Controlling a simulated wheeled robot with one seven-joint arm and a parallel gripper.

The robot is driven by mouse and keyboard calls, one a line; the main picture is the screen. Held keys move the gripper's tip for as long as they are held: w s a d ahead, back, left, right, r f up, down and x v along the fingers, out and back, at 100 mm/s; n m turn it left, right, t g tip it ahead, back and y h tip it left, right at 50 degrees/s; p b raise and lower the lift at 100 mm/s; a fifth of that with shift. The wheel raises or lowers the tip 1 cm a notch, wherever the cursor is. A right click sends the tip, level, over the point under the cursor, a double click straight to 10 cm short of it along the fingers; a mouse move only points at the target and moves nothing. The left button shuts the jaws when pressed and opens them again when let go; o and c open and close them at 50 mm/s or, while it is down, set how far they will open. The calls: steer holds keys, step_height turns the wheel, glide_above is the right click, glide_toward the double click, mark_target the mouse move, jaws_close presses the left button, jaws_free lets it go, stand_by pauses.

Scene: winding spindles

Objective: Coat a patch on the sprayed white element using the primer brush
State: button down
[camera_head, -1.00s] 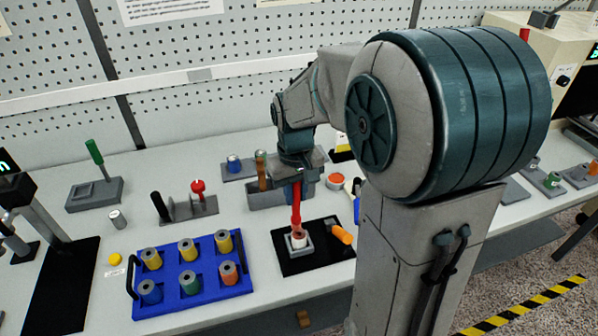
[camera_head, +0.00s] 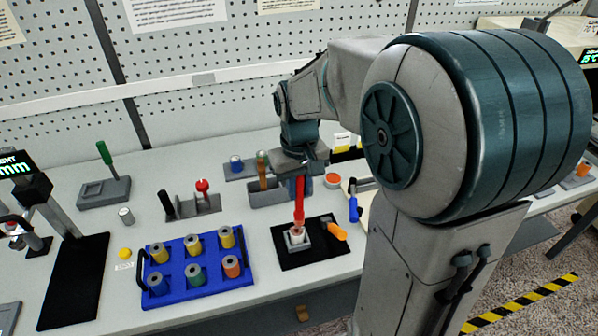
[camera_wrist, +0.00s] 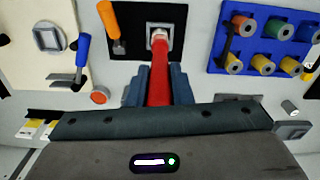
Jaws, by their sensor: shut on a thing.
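My gripper (camera_head: 300,176) is shut on a red brush (camera_head: 299,207), held upright with its tip down. In the wrist view the blue-grey fingers of my gripper (camera_wrist: 158,90) flank the red handle (camera_wrist: 159,75). The brush tip is at a small pale element in a square grey-white holder (camera_head: 306,245), also seen in the wrist view (camera_wrist: 150,27). The holder sits on a black mat (camera_head: 322,257). The tip covers much of the element, so I cannot tell whether it touches or whether any coat shows.
An orange-handled tool (camera_head: 337,232) lies at the mat's right edge, close to the holder. A blue rack (camera_head: 218,273) with several coloured spindles stands left. A blue-handled tool (camera_head: 353,208) and an orange-topped pot (camera_head: 333,180) are to the right.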

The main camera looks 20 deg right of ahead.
steer(key=shift+r+p, duration=0.55)
steer(key=shift+r, duration=0.55)
steer(key=shift+f, duration=0.1)
